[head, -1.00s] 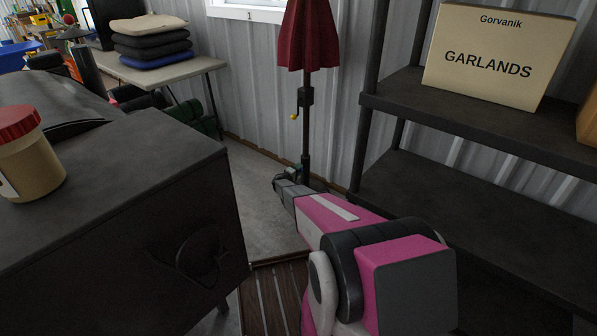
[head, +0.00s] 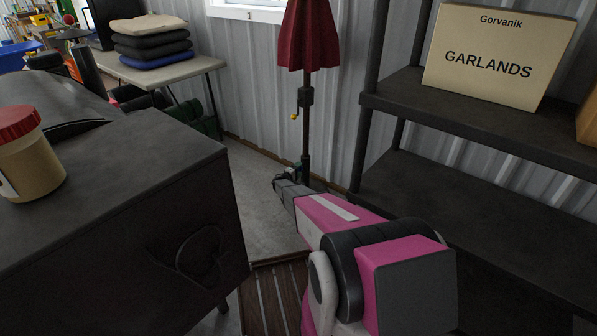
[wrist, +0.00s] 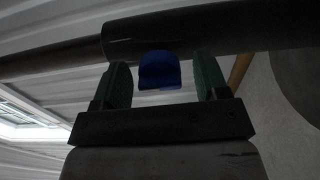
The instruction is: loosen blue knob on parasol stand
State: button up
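The blue knob (wrist: 159,71) sits on the side of the dark stand tube (wrist: 200,32) in the wrist view. My gripper (wrist: 162,80) is open, with one green finger on each side of the knob and a gap to each. In the head view the red folded parasol (head: 307,36) stands upright on its dark pole (head: 306,140) by the wall. My gripper (head: 284,184) is low beside the pole there, partly hidden by my pink arm. The knob cannot be made out clearly in the head view.
A dark cabinet (head: 110,200) with a red-lidded jar (head: 28,155) stands at left. A dark shelf (head: 480,118) with a garlands box (head: 497,50) stands at right. A table (head: 175,72) with stacked cushions (head: 152,45) is behind. Floor shows between cabinet and shelf.

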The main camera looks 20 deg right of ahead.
jog(key=v, duration=1)
jog(key=shift+s+a, duration=0.25)
jog(key=shift+a, duration=0.05)
jog(key=s+d+r+m+g+y, duration=0.2)
jog(key=s+r+m+g, duration=0.15)
jog(key=s+r, duration=0.6)
jog(key=s+d+r+m+g+y, duration=0.15)
jog(key=s+r+g, duration=0.4)
jog(key=s, duration=0.75)
jog(key=s+a+r+y, duration=0.3)
jog(key=s+r, duration=0.2)
jog(key=s, duration=0.3)
jog(key=s+a+r+m+g+y, duration=0.1)
jog(key=s+a+r+y, duration=0.3)
jog(key=s, duration=0.5)
jog(key=s+a+r+m+y, duration=0.1)
jog(key=s+a+r+y, duration=0.3)
jog(key=s+r, duration=0.2)
jog(key=s, duration=0.2)
jog(key=shift+s+r+g, duration=0.2)
jog(key=shift+s+g, duration=0.05)
jog(key=shift+g, duration=0.05)
